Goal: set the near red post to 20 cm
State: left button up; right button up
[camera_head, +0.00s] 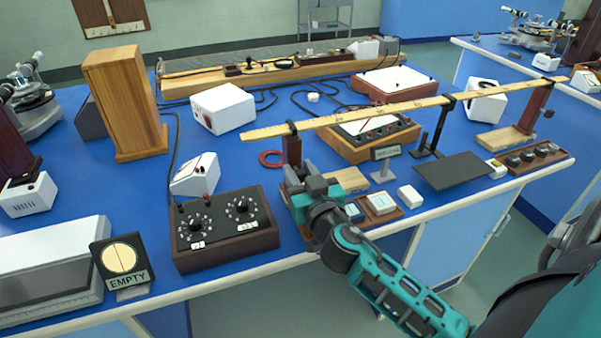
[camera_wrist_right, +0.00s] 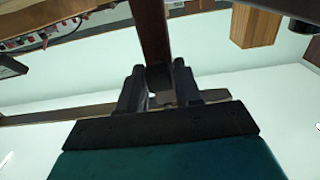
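The near red post (camera_head: 292,151) is a dark red upright under the left end of a long wooden rule (camera_head: 345,116). My right gripper (camera_head: 300,182) is at the post, low in front of it, and hides its lower part. In the right wrist view the post (camera_wrist_right: 152,35) runs between the two fingers (camera_wrist_right: 158,80), with no clear gap on either side. The gripper looks shut on it. The far red post (camera_head: 534,107) stands near the rule's right end. The rule's markings are too small to read. My left gripper is not in view.
A dark box with two dials (camera_head: 222,228) stands left of my right gripper. An EMPTY sign (camera_head: 122,262) stands at the front left.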

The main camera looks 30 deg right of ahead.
grip_shut()
jog(key=s+d, duration=0.2)
jog(key=d, duration=0.7)
jog(key=shift+s+d, duration=0.2)
jog(key=shift+d, duration=0.2)
jog(key=o, duration=0.5)
grip_release()
